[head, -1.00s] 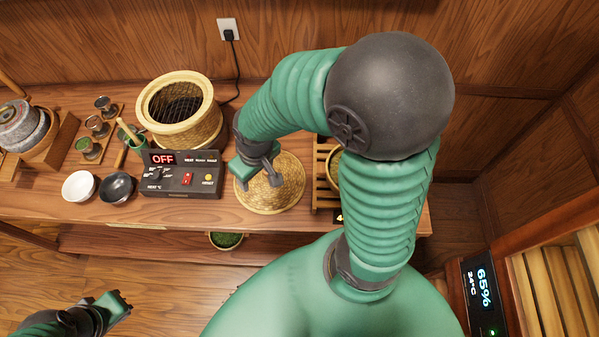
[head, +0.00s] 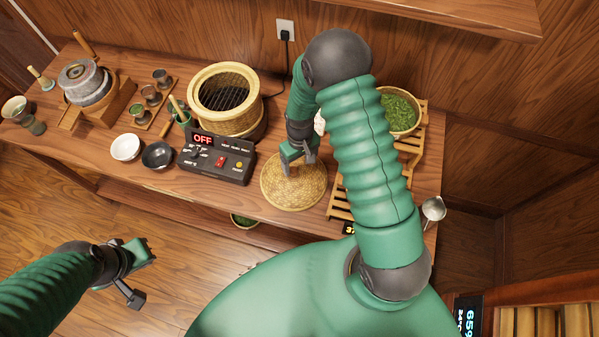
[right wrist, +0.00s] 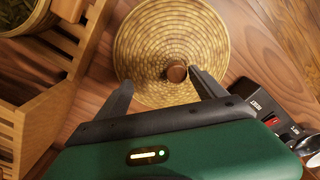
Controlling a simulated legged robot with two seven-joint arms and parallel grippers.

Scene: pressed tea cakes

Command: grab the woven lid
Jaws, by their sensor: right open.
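The woven lid (head: 290,192) is a round tan cone-shaped lid lying on the wooden counter, right of the control box. In the right wrist view the lid (right wrist: 165,38) shows with a small brown knob (right wrist: 176,71) at its middle. My right gripper (head: 297,160) is open over the lid. In the right wrist view its fingers (right wrist: 160,85) are spread, with the knob in the gap between the tips, nearer the right one. I cannot tell whether they touch the lid. My left gripper (head: 140,275) hangs empty over the floor at lower left, its jaws apart.
The control box (head: 217,160), reading OFF, stands left of the lid. Behind it is a woven basket heater (head: 247,125). A slatted wooden rack (head: 338,207) and a bowl of green leaves (head: 398,112) stand to the right. White (head: 125,147) and black (head: 158,155) bowls sit left.

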